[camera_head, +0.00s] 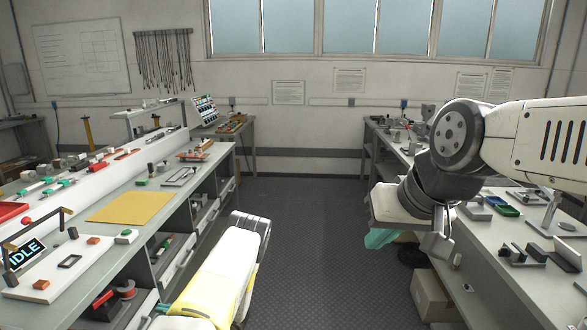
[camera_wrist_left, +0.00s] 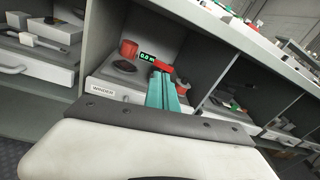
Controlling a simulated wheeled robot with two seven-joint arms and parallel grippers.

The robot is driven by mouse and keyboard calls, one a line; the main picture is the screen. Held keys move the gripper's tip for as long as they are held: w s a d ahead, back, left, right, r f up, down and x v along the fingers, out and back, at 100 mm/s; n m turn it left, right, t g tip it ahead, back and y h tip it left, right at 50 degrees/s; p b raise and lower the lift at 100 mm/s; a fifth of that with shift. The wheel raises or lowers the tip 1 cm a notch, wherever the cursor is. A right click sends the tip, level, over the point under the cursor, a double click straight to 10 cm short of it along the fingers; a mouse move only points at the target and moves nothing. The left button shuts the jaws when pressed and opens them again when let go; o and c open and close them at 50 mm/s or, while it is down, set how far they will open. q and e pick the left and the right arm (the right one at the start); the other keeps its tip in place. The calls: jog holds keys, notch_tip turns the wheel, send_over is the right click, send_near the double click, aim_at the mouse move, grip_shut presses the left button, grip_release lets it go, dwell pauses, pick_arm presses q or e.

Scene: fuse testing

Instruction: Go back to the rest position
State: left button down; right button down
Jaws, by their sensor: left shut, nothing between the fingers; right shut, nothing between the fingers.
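In the left wrist view my left gripper (camera_wrist_left: 163,82) shows as teal fingers closed together and empty. They point toward a shelf bay with a winder (camera_wrist_left: 112,88), and a red part shows just past the fingertips. My right gripper (camera_head: 378,239) is below the right arm at the right bench's near edge. Its teal fingers point downward and are shut, partly covered by the white hand.
The left bench holds a yellow mat (camera_head: 131,207), an IDLE display (camera_head: 26,254) and a red tray (camera_head: 10,210). Shelves and drawers lie below it. The right bench holds a blue-green tray (camera_head: 503,206) and metal fixtures. A box (camera_head: 433,296) stands under it. The floor aisle (camera_head: 310,225) is clear.

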pick_arm(q)
jog(key=s+d+r+n+g+h, duration=0.2)
jog(key=r+n+h, duration=0.15)
jog(key=r, duration=0.35)
jog(key=s+d+r+n+g+h, duration=0.2)
jog(key=r+n, duration=0.2)
jog(key=r, duration=0.3)
jog(key=s+d+r+n+g+h, duration=0.2)
jog(key=r+n, duration=0.2)
jog(key=r, duration=0.4)
jog(key=s+d+r+n+t+h, duration=0.3)
jog(key=s+d+r+h, duration=0.3)
jog(key=s+d+r, duration=0.2)
jog(key=s+d+r+n+t+h, duration=0.3)
jog(key=s+d+r+t+h, duration=0.3)
jog(key=s+d+r, duration=0.3)
jog(key=d+r, duration=0.4)
jog(key=r, duration=0.2)
jog(key=shift+s+d+r, duration=0.1)
